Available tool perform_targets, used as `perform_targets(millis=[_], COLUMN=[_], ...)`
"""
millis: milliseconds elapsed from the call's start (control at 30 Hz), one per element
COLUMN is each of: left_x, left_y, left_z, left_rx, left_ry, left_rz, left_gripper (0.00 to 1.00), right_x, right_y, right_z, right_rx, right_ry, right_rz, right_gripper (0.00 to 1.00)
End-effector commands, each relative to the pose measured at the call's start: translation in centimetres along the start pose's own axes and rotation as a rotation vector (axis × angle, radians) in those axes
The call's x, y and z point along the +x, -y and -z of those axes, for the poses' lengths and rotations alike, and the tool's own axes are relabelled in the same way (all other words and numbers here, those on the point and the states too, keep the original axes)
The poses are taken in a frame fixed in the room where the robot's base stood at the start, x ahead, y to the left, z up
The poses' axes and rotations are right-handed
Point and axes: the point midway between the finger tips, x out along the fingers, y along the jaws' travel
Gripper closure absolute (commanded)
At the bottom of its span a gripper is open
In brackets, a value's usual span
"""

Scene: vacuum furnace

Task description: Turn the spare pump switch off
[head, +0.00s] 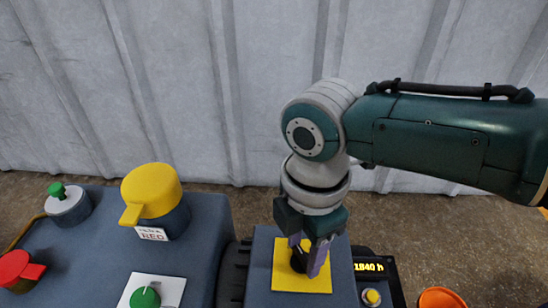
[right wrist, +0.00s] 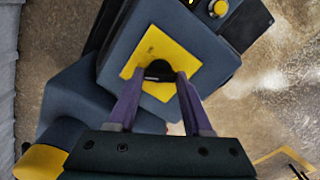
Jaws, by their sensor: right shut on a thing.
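A black switch knob (head: 297,262) sits on a square yellow plate (head: 284,281) on top of a dark blue-grey box. My right gripper (head: 308,262) reaches down from above with its purple fingers on either side of the knob and is shut on it. In the right wrist view the knob (right wrist: 158,69) shows between the two fingertips, on the yellow plate (right wrist: 148,44). The fingers partly cover the knob, so its pointing direction cannot be told. No label naming this switch can be read. My left gripper is not in view.
Left of it, a dark console carries a yellow-capped handle (head: 150,190), a green knob on a white plate (head: 146,298), a red knob (head: 17,268) and a green-topped fitting (head: 57,190). Right are a display reading 1840 h (head: 369,267), a yellow button (head: 371,297) and an orange object (head: 441,298).

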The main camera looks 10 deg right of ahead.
Motion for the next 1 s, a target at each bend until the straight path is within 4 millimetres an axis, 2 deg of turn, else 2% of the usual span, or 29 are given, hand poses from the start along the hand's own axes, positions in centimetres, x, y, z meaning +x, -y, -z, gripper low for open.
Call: perform_targets(millis=[33, 300, 567, 667, 1000], left_x=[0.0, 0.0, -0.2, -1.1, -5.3], left_y=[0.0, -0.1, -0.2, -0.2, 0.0], left_z=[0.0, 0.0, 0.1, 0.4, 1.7], left_rx=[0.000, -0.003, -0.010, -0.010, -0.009], left_ry=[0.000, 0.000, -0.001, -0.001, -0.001], left_rz=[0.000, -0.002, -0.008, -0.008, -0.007], left_gripper=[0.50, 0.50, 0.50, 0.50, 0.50], right_x=[0.0, 0.0, -0.3, -1.5, -8.3], right_y=[0.0, 0.0, 0.0, 0.0, 0.0], right_z=[0.1, 0.0, 0.0, 0.0, 0.0], right_rx=[-0.004, -0.002, -0.001, -0.001, -0.001], right_ry=[-0.001, 0.000, 0.000, 0.000, -0.001], right_rz=[0.000, 0.000, -0.001, -0.001, -0.002], right_gripper=[0.49, 0.20, 0.20, 0.20, 0.20])
